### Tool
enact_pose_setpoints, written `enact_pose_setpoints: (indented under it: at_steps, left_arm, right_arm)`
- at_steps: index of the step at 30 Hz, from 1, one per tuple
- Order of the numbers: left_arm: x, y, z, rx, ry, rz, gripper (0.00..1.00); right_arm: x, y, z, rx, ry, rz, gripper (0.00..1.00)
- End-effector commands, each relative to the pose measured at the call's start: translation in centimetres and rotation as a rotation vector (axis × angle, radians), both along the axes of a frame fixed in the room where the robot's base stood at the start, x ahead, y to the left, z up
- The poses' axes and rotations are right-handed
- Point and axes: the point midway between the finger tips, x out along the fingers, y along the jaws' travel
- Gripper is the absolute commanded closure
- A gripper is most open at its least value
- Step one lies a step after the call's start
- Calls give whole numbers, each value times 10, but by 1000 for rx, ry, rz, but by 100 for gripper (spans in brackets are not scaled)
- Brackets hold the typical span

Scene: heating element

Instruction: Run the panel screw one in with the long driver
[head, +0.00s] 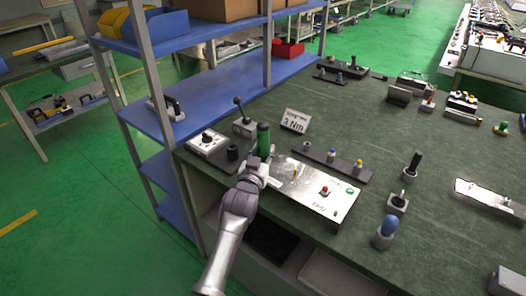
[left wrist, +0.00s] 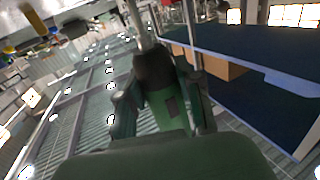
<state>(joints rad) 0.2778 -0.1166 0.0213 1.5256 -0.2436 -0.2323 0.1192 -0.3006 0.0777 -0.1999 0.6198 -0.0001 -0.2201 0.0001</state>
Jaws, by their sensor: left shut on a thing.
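My left gripper (head: 262,166) is shut on a green-handled driver (head: 263,138), which stands roughly upright at the left end of the light metal panel (head: 312,200). In the left wrist view the driver's green handle (left wrist: 165,110) is between the fingers, with a black collar and a thin shaft beyond it. I cannot tell whether the driver's tip touches anything. A small brass-coloured piece (head: 295,173) shows on the panel, too small to identify surely as a screw. The panel also carries a red button and a green button. My right gripper is not in view.
A grey box with a knob (head: 207,141) and a black cup (head: 232,152) stand left of the driver. A "3 Nm" sign (head: 295,120) stands behind. A blue shelf unit (head: 215,50) borders the bench's left side.

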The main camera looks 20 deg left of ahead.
Motion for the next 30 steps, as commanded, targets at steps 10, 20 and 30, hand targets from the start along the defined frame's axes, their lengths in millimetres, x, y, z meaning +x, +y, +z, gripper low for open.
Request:
enact_pose_setpoints:
  at_steps: [10,20,30]
  left_arm:
    - [0,0,-6,-1,-3,0,100]
    - [0,0,-9,-1,-1,0,100]
    - [0,0,-11,-1,1,0,100]
  right_arm:
    - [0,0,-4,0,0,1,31]
    - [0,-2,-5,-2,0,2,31]
    - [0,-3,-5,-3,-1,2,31]
